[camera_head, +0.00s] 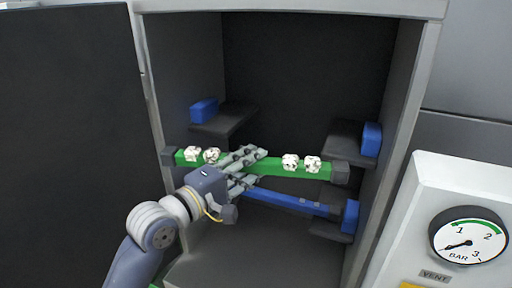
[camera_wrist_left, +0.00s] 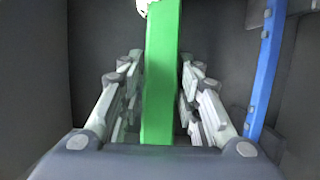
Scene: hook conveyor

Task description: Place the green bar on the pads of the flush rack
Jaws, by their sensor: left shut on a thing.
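The green bar (camera_head: 290,167) has dark end blocks and small white lumps on top. My left gripper (camera_head: 254,166) is shut on the green bar near its middle and holds it level across the front of the open cabinet. The left wrist view shows the green bar (camera_wrist_left: 162,75) running between the fingers (camera_wrist_left: 160,95). Inside are the upper rack's dark pads, one on the left (camera_head: 228,120) and one on the right (camera_head: 343,145), with blue blocks beside them. The bar appears in front of and below these pads, apart from them. My right gripper is not in view.
A blue bar (camera_head: 285,198) lies lower, its right end by a lower pad (camera_head: 330,229) and blue block (camera_head: 350,216); its left end is hidden by my gripper. Cabinet side walls (camera_head: 400,110) bound the space. An open door stands left, a gauge panel (camera_head: 425,195) right.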

